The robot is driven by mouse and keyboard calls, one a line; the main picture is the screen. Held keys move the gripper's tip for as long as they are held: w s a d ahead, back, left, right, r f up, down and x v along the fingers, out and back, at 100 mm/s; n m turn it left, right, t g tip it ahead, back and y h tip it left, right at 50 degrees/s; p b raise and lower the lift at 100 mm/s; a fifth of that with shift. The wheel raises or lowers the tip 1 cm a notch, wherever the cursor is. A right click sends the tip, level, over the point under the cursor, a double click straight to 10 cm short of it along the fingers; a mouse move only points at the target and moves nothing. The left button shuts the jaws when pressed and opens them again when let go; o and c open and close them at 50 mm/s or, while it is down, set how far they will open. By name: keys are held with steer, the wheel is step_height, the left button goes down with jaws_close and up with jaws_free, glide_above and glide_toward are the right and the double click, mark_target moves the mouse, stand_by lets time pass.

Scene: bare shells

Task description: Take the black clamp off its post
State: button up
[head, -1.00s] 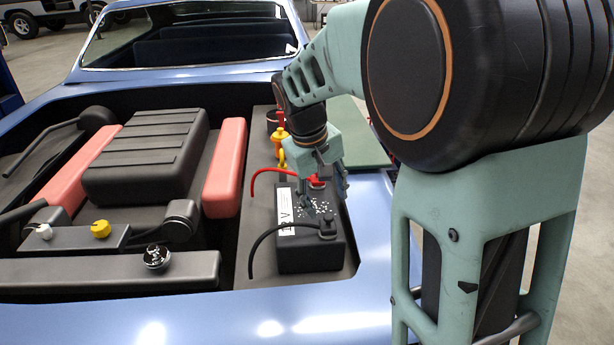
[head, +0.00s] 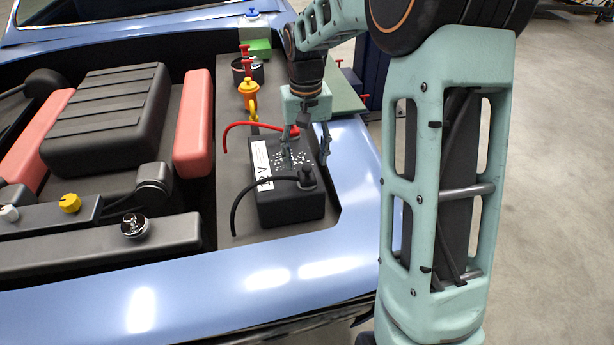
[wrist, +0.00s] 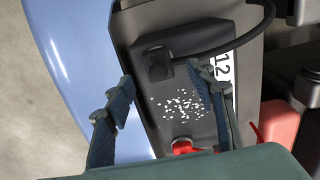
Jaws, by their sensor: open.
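The black clamp (head: 306,178) sits on a post at the near right of the black battery (head: 290,207), with a black cable running from it to the left. In the wrist view the black clamp (wrist: 157,66) lies just beyond the fingertips, between their lines. My gripper (head: 308,158) is open and empty above the battery, on the far side of the clamp. Its two spread fingers also show in the wrist view (wrist: 161,78). I see no contact with the clamp. The post under it is hidden.
A red clamp (head: 294,132) with a red cable is on the battery's far side, close to my gripper; it shows in the wrist view (wrist: 182,147). A yellow fitting (head: 249,92) stands behind. The blue car body (head: 345,215) edges the bay.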

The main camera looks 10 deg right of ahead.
mark_target(307, 167)
step_height(307, 167, down, 5)
steer(key=shift+w+d+f, duration=0.1)
steer(key=shift+d, duration=0.05)
steer(key=shift+c, duration=0.2)
steer(key=c, duration=1.2)
